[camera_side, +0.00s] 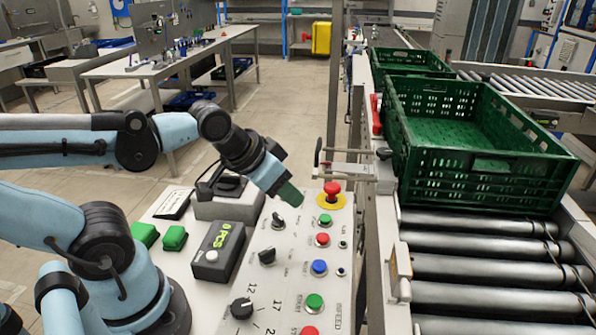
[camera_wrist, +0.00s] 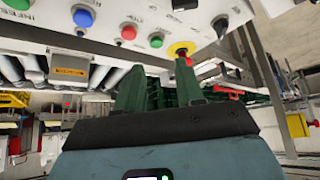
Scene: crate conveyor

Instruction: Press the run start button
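The control panel (camera_side: 285,240) carries a column of coloured push buttons. A green button (camera_side: 325,219) sits just below the red emergency stop (camera_side: 332,190) on its yellow ring. Below it are a red button (camera_side: 322,239), a blue button (camera_side: 319,267) and another green button (camera_side: 314,302). Labels are too small to tell which green button is run start. My gripper (camera_side: 290,197) hangs above the panel's upper part, left of the emergency stop, apart from the buttons. The wrist view shows its two green fingers (camera_wrist: 160,88) spread and empty. The upper green button (camera_wrist: 156,40) appears beyond them.
Black rotary knobs (camera_side: 267,256) stand left of the buttons. A black counter box (camera_side: 219,250) and green blocks (camera_side: 174,238) lie further left. A green crate (camera_side: 480,165) rests on the roller conveyor (camera_side: 470,270) at right. A metal bracket (camera_side: 345,170) projects behind the emergency stop.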

